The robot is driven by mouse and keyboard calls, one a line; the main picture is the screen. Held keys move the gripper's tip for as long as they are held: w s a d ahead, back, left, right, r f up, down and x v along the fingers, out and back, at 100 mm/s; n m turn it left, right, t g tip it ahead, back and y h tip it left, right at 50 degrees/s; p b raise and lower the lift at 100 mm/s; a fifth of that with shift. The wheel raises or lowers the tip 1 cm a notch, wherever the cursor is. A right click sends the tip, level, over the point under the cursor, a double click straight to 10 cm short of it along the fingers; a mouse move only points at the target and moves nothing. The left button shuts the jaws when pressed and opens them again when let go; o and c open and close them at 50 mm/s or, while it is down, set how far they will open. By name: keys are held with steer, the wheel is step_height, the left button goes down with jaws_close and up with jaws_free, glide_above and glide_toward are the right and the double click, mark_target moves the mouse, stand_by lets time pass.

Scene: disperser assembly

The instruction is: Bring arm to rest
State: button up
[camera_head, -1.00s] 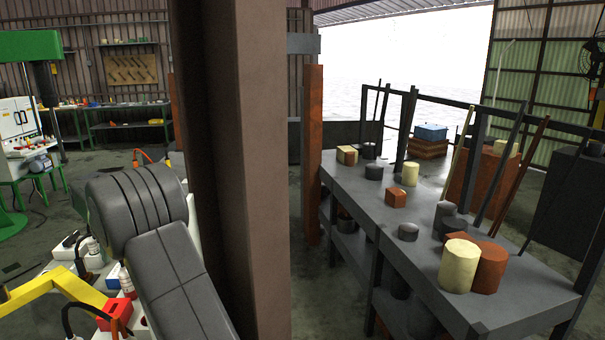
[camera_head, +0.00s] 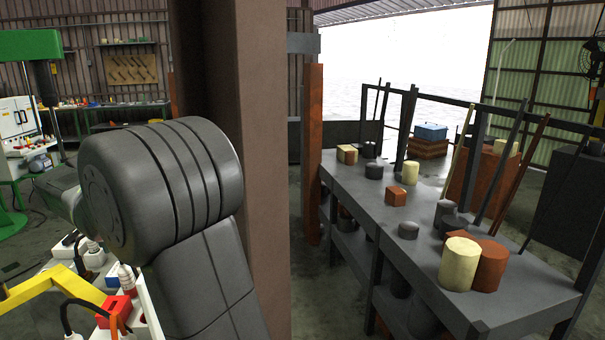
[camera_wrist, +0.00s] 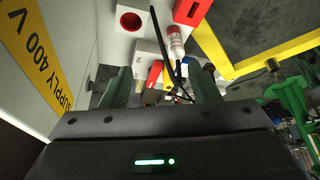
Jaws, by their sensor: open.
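My arm's large grey joint (camera_head: 160,190) fills the lower left of the head view, and its link runs down to the bottom edge. My gripper (camera_wrist: 165,88) shows in the wrist view as two dark green fingers set apart, with nothing held between them. Its tips point toward white blocks with coloured fittings. The gripper itself is not visible in the head view; only part of the wrist shows left of the joint.
A brown pillar (camera_head: 258,170) stands right behind my arm. White blocks, a red box (camera_head: 113,311) and a yellow frame (camera_head: 65,283) lie at lower left. A "SUPPLY 400 V" panel (camera_wrist: 45,55) is close at left. A grey table (camera_head: 345,180) with cylinders stands right.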

steer(key=s+d+r+m, duration=0.2)
steer(key=s+d, duration=0.1)
step_height(320, 180, down, 12)
steer(key=shift+d+h, duration=0.3)
steer(key=shift+w, duration=0.1)
steer(key=shift+f, duration=0.1)
